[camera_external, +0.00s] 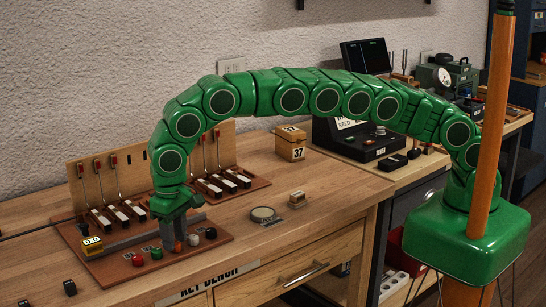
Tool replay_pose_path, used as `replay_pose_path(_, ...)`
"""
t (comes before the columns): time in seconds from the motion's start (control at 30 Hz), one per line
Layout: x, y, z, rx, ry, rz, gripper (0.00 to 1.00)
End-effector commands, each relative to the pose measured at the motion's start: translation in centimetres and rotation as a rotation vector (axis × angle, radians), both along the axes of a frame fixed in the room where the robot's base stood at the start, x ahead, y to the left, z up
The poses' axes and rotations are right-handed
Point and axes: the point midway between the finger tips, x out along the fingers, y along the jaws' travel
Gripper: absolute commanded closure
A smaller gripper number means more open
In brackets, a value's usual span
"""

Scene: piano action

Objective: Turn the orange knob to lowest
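The orange knob (178,247) is a small piece on the reddish-brown board (205,255) at the front of the bench. It stands in a row of small knobs, between a green one (156,253) and a white one (194,240). My gripper (173,240) points straight down, with its grey fingers right at the orange knob. The fingers and the hand hide the knob's upper part. I cannot tell whether the fingers touch or grip it, nor which way the knob is turned.
A red knob (137,260) and a black knob (211,233) end the row. Upright levers (100,180) stand behind.

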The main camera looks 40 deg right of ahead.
Motion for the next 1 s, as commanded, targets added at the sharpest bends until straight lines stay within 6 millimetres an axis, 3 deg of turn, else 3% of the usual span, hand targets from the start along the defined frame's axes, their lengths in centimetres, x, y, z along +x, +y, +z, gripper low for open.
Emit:
replay_pose_path(0.1,-0.02,-0.06,-0.87,-0.001,0.001,0.000,0.62)
replay_pose_path(0.37,0.01,-0.05,-0.98,-0.001,0.000,0.000,0.62)
replay_pose_path(0.63,0.02,-0.05,-0.95,-0.001,0.000,0.000,1.00)
replay_pose_path(1.0,0.17,-0.04,-0.89,0.001,-0.001,0.062,1.00)
